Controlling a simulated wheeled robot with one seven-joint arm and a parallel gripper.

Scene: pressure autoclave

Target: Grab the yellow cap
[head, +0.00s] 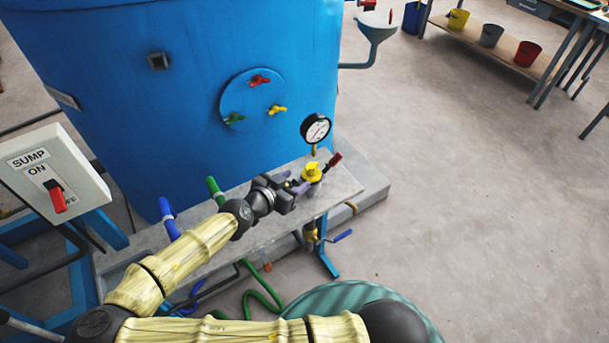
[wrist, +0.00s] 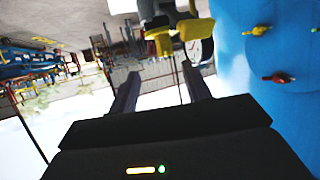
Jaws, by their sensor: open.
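The yellow cap (head: 311,172) sits on a fitting above the grey ledge, just below the pressure gauge (head: 315,128). In the wrist view the yellow cap (wrist: 164,40) is ahead of the fingers, near the top of the picture. My gripper (head: 298,186) is close to the cap on its left side in the head view. In the wrist view my gripper (wrist: 160,92) is open, with its two fingers apart and nothing between them. I cannot tell from these views whether a fingertip touches the cap.
A big blue tank (head: 180,90) with red, green and yellow knobs stands behind the ledge (head: 345,185). A red-handled lever (head: 334,160) is right beside the cap. A sump switch box (head: 55,175) is at the left.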

